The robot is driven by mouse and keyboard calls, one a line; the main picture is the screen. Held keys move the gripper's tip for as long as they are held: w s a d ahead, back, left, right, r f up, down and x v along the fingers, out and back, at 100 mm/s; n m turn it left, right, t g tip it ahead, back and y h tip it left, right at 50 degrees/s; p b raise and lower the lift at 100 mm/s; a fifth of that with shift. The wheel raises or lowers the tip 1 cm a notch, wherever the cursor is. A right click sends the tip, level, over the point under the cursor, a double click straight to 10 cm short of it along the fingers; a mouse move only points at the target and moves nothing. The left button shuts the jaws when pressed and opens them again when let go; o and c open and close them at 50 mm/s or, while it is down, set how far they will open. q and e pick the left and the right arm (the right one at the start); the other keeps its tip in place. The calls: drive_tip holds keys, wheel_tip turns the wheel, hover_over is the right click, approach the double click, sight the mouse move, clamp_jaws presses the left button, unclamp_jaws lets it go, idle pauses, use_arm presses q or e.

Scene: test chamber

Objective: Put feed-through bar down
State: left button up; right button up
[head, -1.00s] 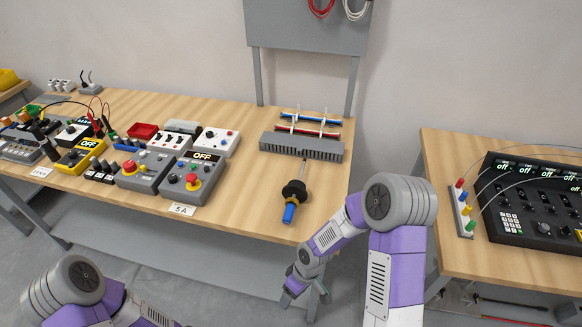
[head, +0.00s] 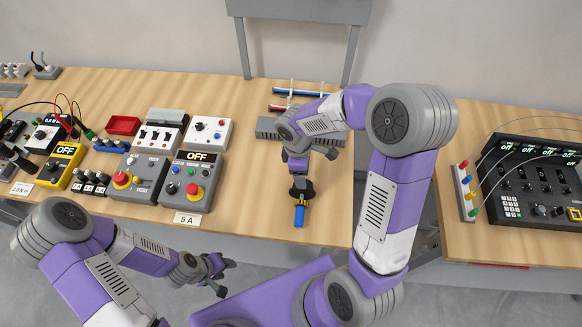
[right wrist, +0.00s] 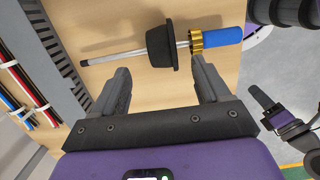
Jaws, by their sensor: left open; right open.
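The feed-through bar (head: 299,212) lies on the wooden table near its front edge, blue end toward me. In the right wrist view (right wrist: 222,36) it shows a grey rod, a black cone-shaped collar, a brass ring and a blue end. My right gripper (head: 309,158) is open above the bar and hides part of the rod in the head view. In the right wrist view its two fingertips (right wrist: 160,68) are spread apart, near the black collar, with nothing gripped. My left gripper (head: 226,278) is open and empty in front of the table.
A grey slotted duct (head: 268,128) lies just behind the bar. A grey control box (head: 188,180) with a red button stands to the left. A second table on the right carries a black console (head: 535,185). Bare tabletop (head: 245,200) lies left of the bar.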

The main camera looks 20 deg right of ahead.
drive_tip(key=shift+w+d, duration=0.1)
drive_tip(key=shift+w, duration=0.15)
drive_tip(key=shift+f, duration=0.3)
drive_tip(key=f, duration=0.2)
drive_tip(key=s+f, duration=0.1)
drive_tip(key=f, duration=0.2)
drive_tip(key=shift+s+f, duration=0.1)
drive_tip(key=shift+f, duration=0.15)
drive_tip(key=shift+d+f+b, duration=0.1)
drive_tip(key=shift+f+b, duration=0.2)
drive_tip(key=shift+f, duration=0.2)
clamp_jaws()
